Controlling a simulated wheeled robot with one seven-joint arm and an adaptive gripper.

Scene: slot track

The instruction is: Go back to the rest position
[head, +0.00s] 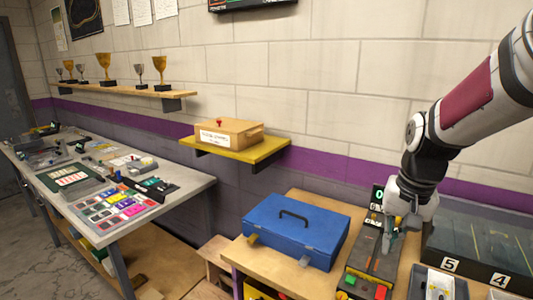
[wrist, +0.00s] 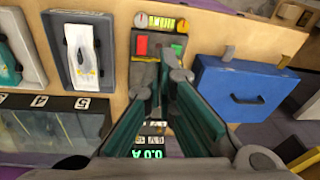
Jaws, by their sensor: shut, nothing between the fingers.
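My gripper (head: 388,245) is shut and empty. In the head view it points down over a dark control panel (head: 362,264) on the wooden bench. In the wrist view my gripper's fingers (wrist: 168,82) meet over the same panel (wrist: 151,73) and hide its middle. The panel has a green button (head: 349,281) and a red button (head: 380,291) at its near end, and a lit green display (head: 377,194) at its far end. I cannot tell whether the fingertips touch the panel.
A blue case (head: 296,229) stands left of the panel. A tray (head: 440,284) with a white packet and a dark clear-topped box marked 5 and 4 (head: 485,245) lie to the right. A yellow shelf (head: 240,150) holds a wooden box (head: 229,131). Free air lies above the bench.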

